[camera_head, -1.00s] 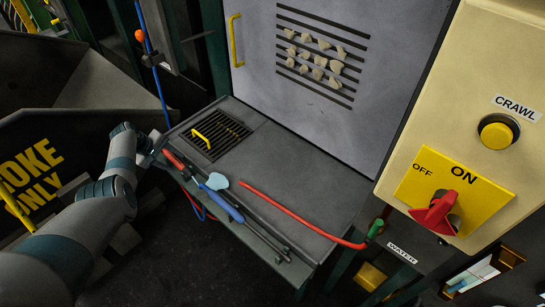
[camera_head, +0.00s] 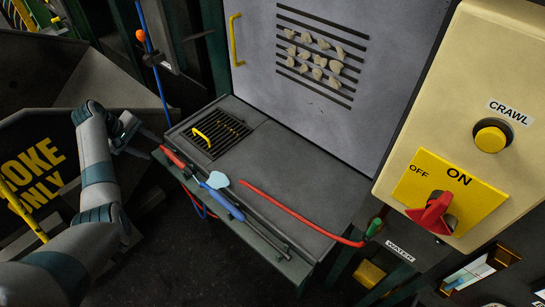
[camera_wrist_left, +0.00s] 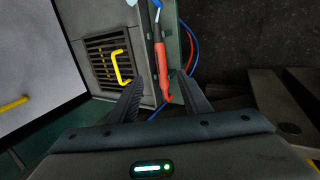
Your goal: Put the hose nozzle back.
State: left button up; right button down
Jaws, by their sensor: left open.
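A tool with a red handle (camera_head: 173,158) lies along the front edge of the grey shelf (camera_head: 290,193), beside a blue-handled tool (camera_head: 222,202). I cannot tell for certain which piece is the hose nozzle. A red hose or pipe (camera_head: 300,213) crosses the shelf to a green fitting (camera_head: 375,227) near the WATER label. My left gripper (camera_head: 154,143) is open at the shelf's left end. In the left wrist view the red handle (camera_wrist_left: 162,70) shows between the spread fingers of my left gripper (camera_wrist_left: 160,82), not gripped. My right gripper is out of view.
A grate with a yellow handle (camera_head: 201,135) is set in the shelf. A pale panel (camera_head: 290,100) stands behind it. A blue hose (camera_head: 153,62) hangs at the left post. A control box (camera_head: 455,150) with a red switch stands at right.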

pick_arm(q)
jog(key=shift+v, duration=1.35)
jog(key=s+d+f+m+g+y+b, duration=0.1)
jog(key=s+d+f+m, duration=0.15)
jog(key=s+f, duration=0.8)
jog(key=s+d+f+m+g+y+b, duration=0.1)
jog(key=s+d+f, duration=0.25)
jog(key=f, duration=1.35)
jog(key=s+d+f+m+g+y+b, duration=0.1)
jog(key=s+d+f+y+b, duration=0.1)
jog(key=s+f, duration=0.85)
jog(key=s+d+f+m+b, duration=0.1)
jog(key=s+d+f+m, duration=0.2)
jog(key=s, duration=0.9)
jog(key=s+d+f+m, duration=0.2)
jog(key=s+d+f, duration=0.5)
jog(key=s+f, duration=0.4)
jog(key=s+d+f+m+b, duration=0.1)
jog(key=s+d+f+m, duration=0.2)
jog(key=s, duration=1.1)
notch_tip(320, 180, down, 4)
jog(key=shift+s+d+f+m+h+b, duration=0.1)
jog(key=shift+s+d+m+h+b, duration=0.25)
jog(key=shift+d, duration=0.6)
